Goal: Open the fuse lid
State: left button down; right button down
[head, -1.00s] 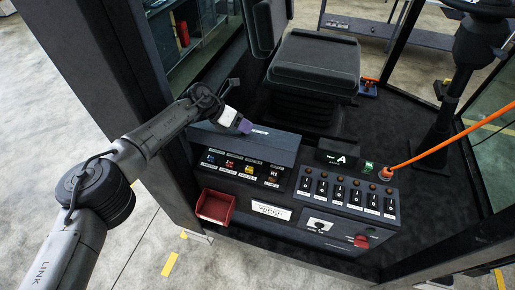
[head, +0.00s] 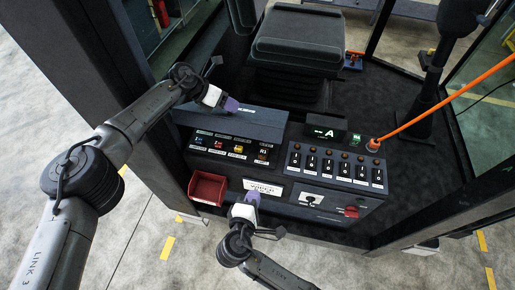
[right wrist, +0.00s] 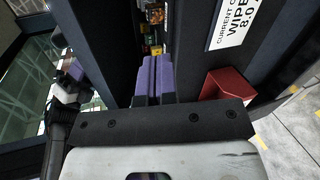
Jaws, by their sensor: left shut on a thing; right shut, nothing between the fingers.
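The fuse lid (head: 262,124) is a dark panel along the back of the left console. It stands raised, with the row of coloured fuses (head: 218,145) uncovered in front of it. My left gripper (head: 231,105) is shut on the lid at its upper edge; its fingertips partly hide the contact. It also shows at the left of the right wrist view (right wrist: 75,72). My right gripper (head: 252,196) is shut and empty at the console's front, by the white label plate (head: 262,187). Its purple fingers (right wrist: 152,78) point toward the fuses in the right wrist view.
A red open bin (head: 207,187) hangs on the console front, left of my right gripper. The seat (head: 300,38) stands behind the lid.

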jog(key=w+d+r+n+t+h, duration=0.1)
jog(key=w+r+n+t, duration=0.4)
jog(key=w+n, duration=0.7)
jog(key=shift+d+r+n, duration=0.6)
jog(key=shift+r+n, duration=0.4)
jog(key=shift+n, duration=1.2)
